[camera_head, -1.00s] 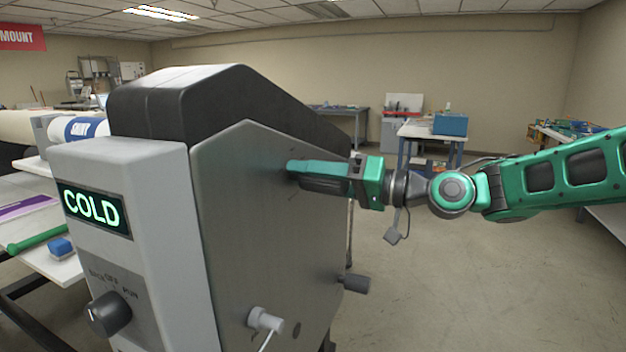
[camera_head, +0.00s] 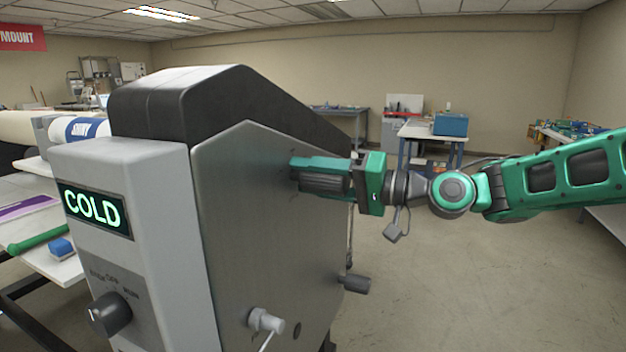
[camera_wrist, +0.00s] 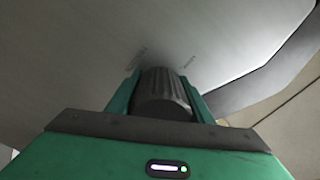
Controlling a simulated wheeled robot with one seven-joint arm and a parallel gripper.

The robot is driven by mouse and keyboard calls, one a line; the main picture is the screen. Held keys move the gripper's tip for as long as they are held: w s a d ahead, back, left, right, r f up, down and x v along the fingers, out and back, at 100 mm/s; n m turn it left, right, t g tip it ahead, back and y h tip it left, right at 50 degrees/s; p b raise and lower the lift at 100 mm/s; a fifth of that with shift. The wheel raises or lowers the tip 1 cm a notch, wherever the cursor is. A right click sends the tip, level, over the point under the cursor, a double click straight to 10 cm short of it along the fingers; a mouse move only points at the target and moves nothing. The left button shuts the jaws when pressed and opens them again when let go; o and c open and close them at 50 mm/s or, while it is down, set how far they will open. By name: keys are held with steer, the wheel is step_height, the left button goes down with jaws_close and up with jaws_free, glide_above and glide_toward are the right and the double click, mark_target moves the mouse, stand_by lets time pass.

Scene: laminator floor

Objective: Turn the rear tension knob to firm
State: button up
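The rear tension knob (camera_head: 325,183) is a dark ribbed cylinder standing out from the grey side panel (camera_head: 250,220) of the laminator. It also shows in the wrist view (camera_wrist: 162,92), between my two green fingers. My gripper (camera_head: 298,172) is shut on the knob, with its tips close to the panel; it fills the lower part of the wrist view (camera_wrist: 162,85). The knob's pointer, if any, is hidden.
The front of the laminator has a lit COLD display (camera_head: 92,208) and a black selector knob (camera_head: 110,313). A light grey crank hub (camera_head: 265,320) and a dark handle (camera_head: 355,283) stick out lower on the side. The floor (camera_head: 440,290) to the right is clear.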

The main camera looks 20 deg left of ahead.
mark_target(348, 182)
steer(key=o, duration=0.4)
steer(key=shift+w+d+f, duration=0.1)
steer(key=shift+w+d, duration=0.05)
steer(key=shift+w, duration=0.2)
steer(key=shift+c, duration=0.2)
steer(key=shift+s, duration=0.15)
steer(key=d, duration=1)
steer(key=shift+s+d, duration=0.3)
steer(key=shift+s, duration=0.1)
steer(key=shift+d, duration=0.1)
